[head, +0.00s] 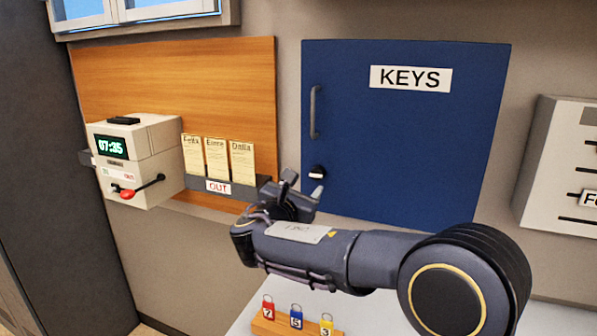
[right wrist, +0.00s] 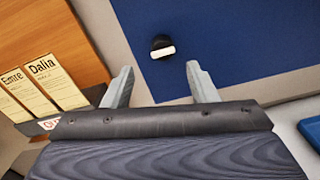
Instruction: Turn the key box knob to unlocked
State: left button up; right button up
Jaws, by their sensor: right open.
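The key box (head: 420,140) is a blue wall cabinet with a KEYS label and a grey handle at its left edge. Its knob (head: 317,171) is small and black with a pale bar, low on the door's left side. In the right wrist view the knob (right wrist: 162,47) lies ahead of the fingertips, roughly centred between them, its pale bar near level in that picture. My right gripper (head: 303,184) is open and empty, just below and left of the knob; its fingers also show in the right wrist view (right wrist: 160,78). It appears apart from the knob. My left gripper is out of view.
A grey rack (head: 246,191) marked OUT holds several name cards left of the box. A time clock (head: 138,160) hangs further left. Below, a wooden block (head: 268,327) holds coloured numbered tags on a pale surface. A white panel (head: 560,170) is at right.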

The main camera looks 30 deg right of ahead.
aim_at(315, 177)
jog(key=p+x, duration=0.1)
jog(key=x, duration=0.6)
jog(key=shift+s+d, duration=0.1)
jog(key=shift+s, duration=0.05)
jog(key=c, duration=1)
jog(key=shift+o, duration=0.2)
jog(key=shift+f+m+b, duration=0.2)
jog(key=shift+m+b, duration=0.2)
jog(key=shift+b, duration=0.15)
jog(key=m+b, duration=1.3)
jog(key=b, duration=0.2)
jog(key=shift+f, duration=0.1)
jog(key=shift+m+b, duration=1.65)
jog(key=shift+m, duration=0.45)
jog(key=shift+s, duration=0.1)
jog(key=o, duration=1)
jog(key=shift+c, duration=0.2)
